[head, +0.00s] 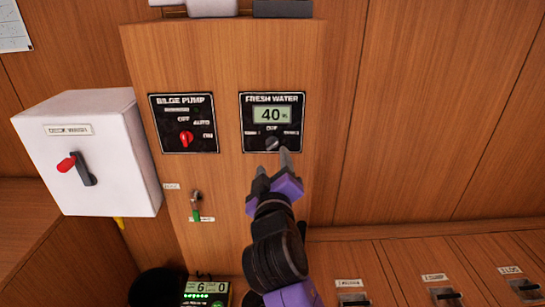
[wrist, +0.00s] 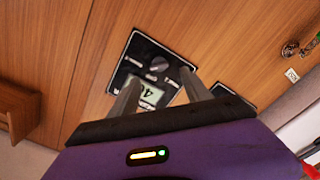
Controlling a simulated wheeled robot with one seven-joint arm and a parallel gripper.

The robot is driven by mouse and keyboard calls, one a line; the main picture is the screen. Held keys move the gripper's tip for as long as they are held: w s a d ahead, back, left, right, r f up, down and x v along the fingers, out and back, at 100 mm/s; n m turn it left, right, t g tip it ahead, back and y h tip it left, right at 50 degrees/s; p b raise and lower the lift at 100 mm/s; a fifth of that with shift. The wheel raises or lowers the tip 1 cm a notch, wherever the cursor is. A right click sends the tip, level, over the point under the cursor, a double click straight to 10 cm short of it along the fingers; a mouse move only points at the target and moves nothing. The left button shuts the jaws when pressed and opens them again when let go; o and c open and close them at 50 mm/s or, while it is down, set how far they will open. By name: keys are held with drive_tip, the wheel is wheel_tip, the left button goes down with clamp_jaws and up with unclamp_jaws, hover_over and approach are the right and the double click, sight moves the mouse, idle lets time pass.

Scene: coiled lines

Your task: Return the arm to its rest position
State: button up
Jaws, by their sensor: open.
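My arm reaches up from the bottom of the head view to the wooden panel. My gripper (head: 275,158) has purple parts and grey fingers, with its tips just below the knob (head: 272,143) of the FRESH WATER panel (head: 248,118). In the wrist view my gripper (wrist: 162,90) has its two fingers apart, with nothing held between them. The FRESH WATER panel (wrist: 122,74) and its round knob (wrist: 159,63) lie beyond the fingertips there. Whether a finger touches the panel I cannot tell. The panel's display (head: 271,115) reads 40.
A BILGE PUMP panel (head: 165,130) with a red knob is to the left. A white box (head: 110,150) with a red-tipped lever juts out at far left. A small key-like fitting (head: 196,202) and a green-lit device (head: 207,291) are lower. Latched lockers (head: 420,258) line the lower right.

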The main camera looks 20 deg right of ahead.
drive_tip(key=shift+s+a, duration=0.15)
drive_tip(key=shift+s, duration=0.3)
drive_tip(key=s+a+r+t+y, duration=0.2)
drive_tip(key=a+r+y, duration=0.1)
drive_tip(key=a+y, duration=0.1)
drive_tip(key=s+f+t+y+p, duration=0.1)
drive_tip(key=s+f+y, duration=0.2)
drive_tip(key=s+f, duration=0.35)
drive_tip(key=s+d+f+m+g+p, duration=0.1)
drive_tip(key=s+d+f, duration=0.1)
drive_tip(key=s, duration=1.1)
drive_tip(key=s+d+f+m+g+h+p, duration=0.1)
drive_tip(key=s+d+f+m+g+p, duration=0.1)
drive_tip(key=s, duration=1)
drive_tip(key=s+d+f+m+g+p, duration=0.2)
drive_tip(key=s+f, duration=0.1)
drive_tip(key=s, duration=1)
drive_tip(key=shift+s+d+f, duration=0.2)
drive_tip(key=shift+s+f, duration=0.1)
drive_tip(key=shift+f, duration=0.05)
